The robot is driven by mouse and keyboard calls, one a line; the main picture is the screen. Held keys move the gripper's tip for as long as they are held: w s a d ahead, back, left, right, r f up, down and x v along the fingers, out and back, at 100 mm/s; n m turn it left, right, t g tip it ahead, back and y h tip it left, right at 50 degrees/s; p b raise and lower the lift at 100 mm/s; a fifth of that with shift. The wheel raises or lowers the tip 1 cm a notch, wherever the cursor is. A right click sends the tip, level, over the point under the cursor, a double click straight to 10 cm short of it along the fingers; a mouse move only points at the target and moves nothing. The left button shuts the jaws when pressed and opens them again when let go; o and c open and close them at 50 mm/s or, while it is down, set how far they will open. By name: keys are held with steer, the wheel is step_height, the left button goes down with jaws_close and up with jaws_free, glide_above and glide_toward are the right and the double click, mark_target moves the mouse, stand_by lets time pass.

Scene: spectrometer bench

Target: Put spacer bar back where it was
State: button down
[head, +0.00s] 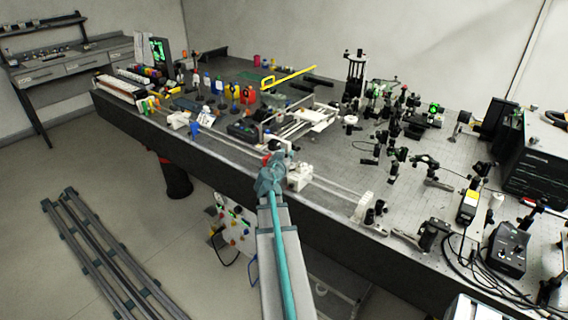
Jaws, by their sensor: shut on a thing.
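My gripper (275,161) is at the front edge of the optical bench (440,150), near the middle of the picture. It is small here and partly hidden by my own wrist. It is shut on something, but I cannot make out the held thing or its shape. A small red patch shows beside the gripper's left side. I cannot pick out the spacer bar with certainty. A long thin pale rail (335,188) runs along the bench's front edge, with a white block (299,177) just right of my gripper.
A white frame (318,115) stands behind my gripper, and a yellow bar (290,77) is farther back. Bottles and small boxes crowd the left. Dense optical mounts (395,110) fill the right. A black instrument (535,165) stands far right. Metal rails (105,255) lie on the floor.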

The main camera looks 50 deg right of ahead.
step_height(320, 180, down, 2)
steer(key=shift+a, duration=0.1)
steer(key=shift+w+f, duration=0.25)
steer(key=shift+w, duration=0.15)
steer(key=shift+r, duration=0.1)
steer(key=c, duration=1.1)
jaws_free()
steer(key=shift+c, duration=0.2)
steer(key=shift+s+r, duration=0.1)
steer(key=shift+p, duration=0.45)
